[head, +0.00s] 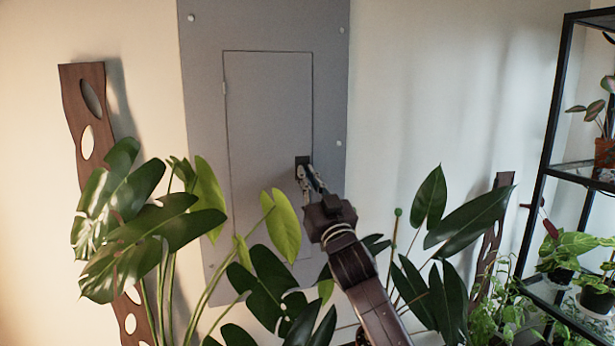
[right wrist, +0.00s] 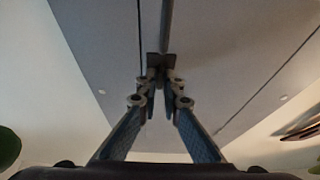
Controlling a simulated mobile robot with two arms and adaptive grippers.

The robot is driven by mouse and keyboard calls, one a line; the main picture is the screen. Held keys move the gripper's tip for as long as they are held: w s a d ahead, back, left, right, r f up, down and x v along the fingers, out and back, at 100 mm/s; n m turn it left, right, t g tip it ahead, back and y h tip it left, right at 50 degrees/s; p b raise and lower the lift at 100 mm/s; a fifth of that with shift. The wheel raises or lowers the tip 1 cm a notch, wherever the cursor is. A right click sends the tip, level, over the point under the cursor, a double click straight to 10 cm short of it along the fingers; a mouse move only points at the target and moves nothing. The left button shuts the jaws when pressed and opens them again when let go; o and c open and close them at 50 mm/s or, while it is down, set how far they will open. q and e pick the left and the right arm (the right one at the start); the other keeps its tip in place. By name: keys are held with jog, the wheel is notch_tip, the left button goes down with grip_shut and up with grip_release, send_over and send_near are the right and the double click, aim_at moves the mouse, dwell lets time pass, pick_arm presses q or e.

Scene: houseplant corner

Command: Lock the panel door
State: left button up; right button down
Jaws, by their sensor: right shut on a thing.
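The grey panel door (head: 268,120) lies closed, flush within a larger grey panel (head: 205,60) on the wall. A small dark latch (head: 302,161) sits at the door's right edge. My right gripper (head: 305,176) reaches up to it from below. In the right wrist view the fingertips of my right gripper (right wrist: 160,98) close together on the dark latch (right wrist: 158,62). The part between the fingertips is small and mostly hidden by them. My left gripper is in neither view.
Large-leaved plants (head: 150,220) stand in front of the panel's lower part, close around my right arm. A black-framed shelf (head: 550,130) with potted plants stands at the right. A brown wooden board with holes (head: 73,90) leans at the left. The wall right of the panel is clear.

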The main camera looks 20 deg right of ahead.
jog(key=c, duration=2.1)
grip_release()
jog(key=shift+w+f, duration=0.1)
jog(key=shift+f, duration=0.05)
jog(key=v, duration=1.2)
